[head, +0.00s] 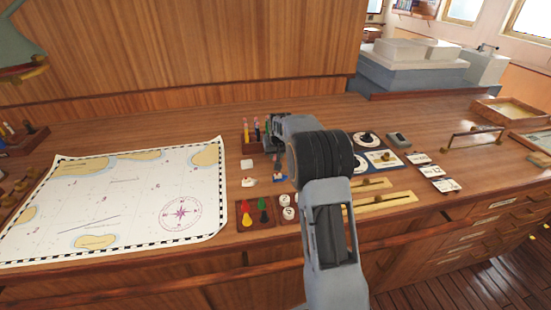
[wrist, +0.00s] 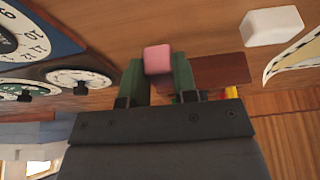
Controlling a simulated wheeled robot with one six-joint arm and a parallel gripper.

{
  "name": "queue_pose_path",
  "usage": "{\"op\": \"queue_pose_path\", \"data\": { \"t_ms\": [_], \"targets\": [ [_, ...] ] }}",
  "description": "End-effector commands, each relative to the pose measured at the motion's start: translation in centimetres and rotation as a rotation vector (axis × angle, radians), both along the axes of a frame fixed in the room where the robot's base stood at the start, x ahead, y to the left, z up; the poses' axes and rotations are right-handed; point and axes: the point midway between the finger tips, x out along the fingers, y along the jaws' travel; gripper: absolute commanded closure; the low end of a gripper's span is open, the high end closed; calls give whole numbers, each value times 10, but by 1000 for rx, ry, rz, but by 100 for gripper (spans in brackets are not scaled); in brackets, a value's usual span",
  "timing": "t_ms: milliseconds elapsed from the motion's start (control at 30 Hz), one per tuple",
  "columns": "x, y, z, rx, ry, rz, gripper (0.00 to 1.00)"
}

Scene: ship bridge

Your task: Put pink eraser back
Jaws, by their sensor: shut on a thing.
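The pink eraser (wrist: 158,58) shows in the wrist view as a small rounded block between the green fingertips. My gripper (wrist: 159,70) is shut on it. In the head view my gripper (head: 272,148) is at the back middle of the wooden desk, beside the pen holder (head: 247,137). The arm hides much of that spot, and I cannot make out the pink eraser there. A white block (wrist: 271,26) lies apart from the gripper in the wrist view; a white block (head: 247,163) also shows left of the arm in the head view.
A chart (head: 120,200) covers the desk's left part. A tray with red, yellow and green pieces (head: 243,221) sits near the front. Dial instruments (head: 366,139), a grey box (head: 399,139) and cards (head: 438,171) lie to the right.

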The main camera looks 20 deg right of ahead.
Motion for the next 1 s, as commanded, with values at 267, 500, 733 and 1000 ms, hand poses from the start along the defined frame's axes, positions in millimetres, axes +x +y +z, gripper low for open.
{"op": "queue_pose_path", "data": {
  "t_ms": [267,500,733,1000],
  "targets": [
    [0,1,-25,1,0,1,92],
    [-1,2,-27,1,1,1,92],
    [-1,2,-28,1,1,1,58],
    [-1,2,-28,1,1,1,48]
  ]
}}
